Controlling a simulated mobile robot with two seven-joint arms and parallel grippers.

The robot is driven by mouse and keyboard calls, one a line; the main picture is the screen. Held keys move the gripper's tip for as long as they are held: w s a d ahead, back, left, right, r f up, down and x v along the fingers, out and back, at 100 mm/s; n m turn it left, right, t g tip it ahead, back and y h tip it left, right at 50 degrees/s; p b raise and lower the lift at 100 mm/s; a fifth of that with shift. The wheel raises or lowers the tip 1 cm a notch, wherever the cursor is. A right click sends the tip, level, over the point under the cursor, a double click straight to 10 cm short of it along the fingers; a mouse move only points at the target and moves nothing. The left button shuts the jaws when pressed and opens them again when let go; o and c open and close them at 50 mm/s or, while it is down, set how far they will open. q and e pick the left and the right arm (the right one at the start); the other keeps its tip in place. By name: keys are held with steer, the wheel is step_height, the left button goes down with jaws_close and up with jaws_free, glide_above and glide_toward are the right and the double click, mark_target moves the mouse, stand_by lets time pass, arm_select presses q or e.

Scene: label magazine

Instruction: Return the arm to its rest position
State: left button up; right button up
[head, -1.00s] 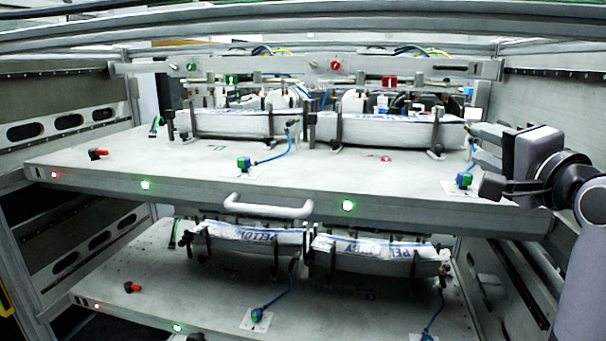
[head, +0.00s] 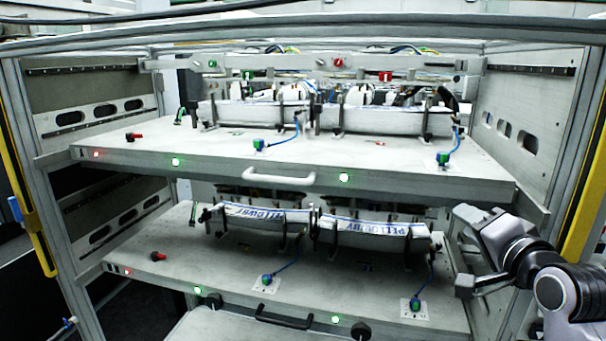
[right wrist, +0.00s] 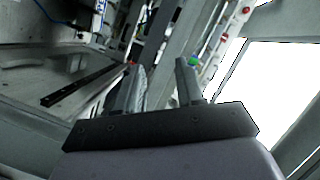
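My right gripper (head: 464,250) is at the right of the head view, beside the right end of the lower shelf. In the right wrist view its two fingers (right wrist: 161,85) stand apart with nothing between them. My left gripper is not in view. The upper shelf (head: 220,151) carries white label stacks (head: 385,121) held between dark uprights. The lower shelf (head: 185,240) carries similar stacks with printed lettering (head: 365,231).
The rack has a metal frame with a post (head: 575,165) on the right, close to my right arm. A light handle (head: 280,178) sticks out from the upper shelf. A dark handle (head: 285,318) shows below. Blue cables with green-topped knobs (head: 443,159) sit on the shelves.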

steer(key=s+a+f+n+g, duration=0.1)
steer(key=s+f+n, duration=0.1)
steer(key=f, duration=0.5)
steer(key=s+a+f+n+g, duration=0.1)
steer(key=f+n, duration=0.1)
steer(key=f, duration=0.6)
steer(key=s+a+f+n+g, duration=0.2)
steer(key=s+a+f+n, duration=0.1)
steer(key=s+f, duration=0.9)
steer(key=s+a+f+n+g+y, duration=0.1)
steer(key=s+a+f+n+g, duration=0.1)
steer(key=s+f+n, duration=0.4)
steer(key=s+a+f, duration=0.1)
steer(key=s+f, duration=0.4)
steer(key=f, duration=0.1)
steer(key=shift+s+f, duration=0.3)
steer(key=shift+s, duration=0.05)
